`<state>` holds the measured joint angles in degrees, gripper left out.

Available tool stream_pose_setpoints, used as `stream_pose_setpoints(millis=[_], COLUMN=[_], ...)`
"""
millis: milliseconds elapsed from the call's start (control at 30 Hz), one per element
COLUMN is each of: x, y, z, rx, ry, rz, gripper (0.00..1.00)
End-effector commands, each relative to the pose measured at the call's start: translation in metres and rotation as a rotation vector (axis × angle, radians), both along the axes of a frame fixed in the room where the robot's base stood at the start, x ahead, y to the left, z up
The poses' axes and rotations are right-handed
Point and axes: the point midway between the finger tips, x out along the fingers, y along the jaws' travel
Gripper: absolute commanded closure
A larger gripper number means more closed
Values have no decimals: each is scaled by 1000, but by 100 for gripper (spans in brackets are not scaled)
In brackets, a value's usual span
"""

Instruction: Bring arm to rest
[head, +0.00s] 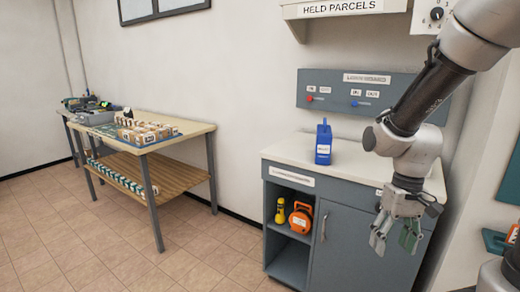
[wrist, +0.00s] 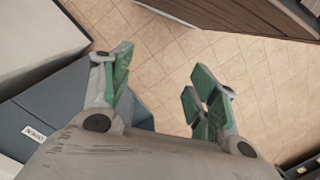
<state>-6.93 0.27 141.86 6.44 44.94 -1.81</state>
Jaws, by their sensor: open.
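My gripper (head: 395,238) hangs at the end of my arm on the right of the head view. It points down in front of the grey cabinet (head: 345,233), below the level of its pale top. In the wrist view my gripper (wrist: 160,90) shows its green-padded fingers spread apart, with only tiled floor visible between them. It is open and empty. My arm (head: 430,92) reaches in from the upper right, bent at the wrist.
A blue container (head: 323,145) stands on the cabinet top. An orange reel (head: 300,219) and a yellow flashlight (head: 280,211) sit on its open shelf. A wooden table (head: 185,135) with parcels stands left. The tiled floor (head: 190,260) between is clear.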

Motion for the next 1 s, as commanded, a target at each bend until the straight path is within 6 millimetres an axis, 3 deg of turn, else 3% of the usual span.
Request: stream_pose_setpoints(millis=[33,200,500,667,1000], x=[-12,-48,-70,-75,-74], y=[-8,-32,-49,-51,-52], z=[23,82,148,159,158], rx=[-10,-47,-53,-53,-54], ry=[-23,-131,-448,-502,-501], rz=[-8,-16,-65,-80,-84], gripper=[41,41,41,41,41])
